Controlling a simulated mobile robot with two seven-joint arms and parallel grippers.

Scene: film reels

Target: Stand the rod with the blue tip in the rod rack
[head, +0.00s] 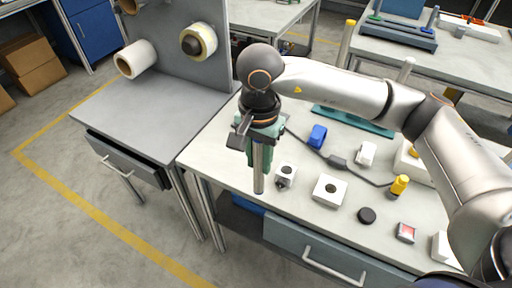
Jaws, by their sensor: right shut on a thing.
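My right gripper (260,148) is shut on a grey rod (259,178), which hangs upright below the fingers near the left end of the near table. The rod's upper part is hidden by the gripper, and no blue tip shows on it. I cannot tell whether its lower end touches the table. A blue-grey rack (400,38) stands on the back right table, with a green-topped rod (376,10) and a blue-topped rod (431,18) upright at it. My left gripper is not in view.
The near table holds a blue block (317,136), white blocks with holes (329,190), a black disc (367,215) and a yellow-capped piece (399,185). A teal tray (357,121) lies partly behind my right arm. The left bench top (150,103) is mostly clear.

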